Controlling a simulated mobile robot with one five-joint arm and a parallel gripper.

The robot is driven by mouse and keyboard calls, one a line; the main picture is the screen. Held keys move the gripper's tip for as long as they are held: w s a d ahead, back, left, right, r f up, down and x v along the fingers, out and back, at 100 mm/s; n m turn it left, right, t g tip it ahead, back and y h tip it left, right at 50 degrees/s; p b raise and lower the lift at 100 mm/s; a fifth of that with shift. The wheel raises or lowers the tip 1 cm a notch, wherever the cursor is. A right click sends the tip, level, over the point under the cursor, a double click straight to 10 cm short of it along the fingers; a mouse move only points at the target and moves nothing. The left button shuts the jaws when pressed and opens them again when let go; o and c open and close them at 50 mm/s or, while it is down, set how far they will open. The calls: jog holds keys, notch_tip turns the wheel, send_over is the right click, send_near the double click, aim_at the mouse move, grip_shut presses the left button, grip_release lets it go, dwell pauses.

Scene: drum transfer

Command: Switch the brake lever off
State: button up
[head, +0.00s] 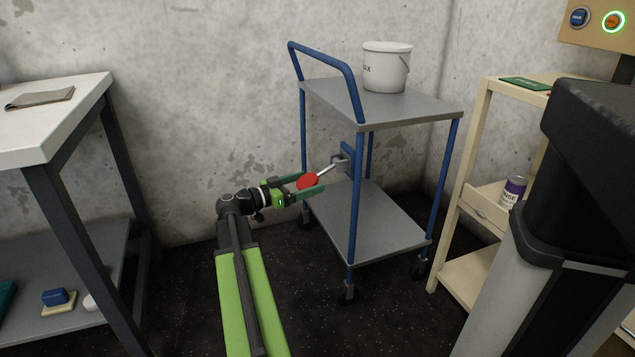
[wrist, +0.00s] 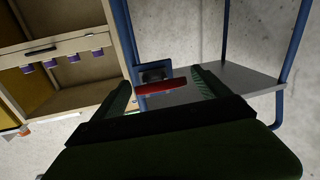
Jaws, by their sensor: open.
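The brake lever is a pale rod with a red tip (head: 307,181), reaching out to the left from a bracket (head: 341,162) on the blue-framed cart. Its rod slopes down from the bracket to the red tip. My gripper (head: 306,186) is open, with its green fingers on either side of the red tip. In the wrist view the red tip (wrist: 160,87) lies between the two green fingers (wrist: 163,92), nearer the bracket end of the picture. I cannot tell whether either finger touches it.
A white bucket (head: 387,68) stands on the cart's top shelf (head: 412,107). A white-topped table (head: 50,125) is at the left. A cream shelf unit (head: 462,195) with a purple can (head: 513,190) is at the right, behind a black and grey object (head: 590,170). Dark floor lies around the cart.

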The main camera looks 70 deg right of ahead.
aim_at(320, 175)
jog(key=shift+x, duration=2.1)
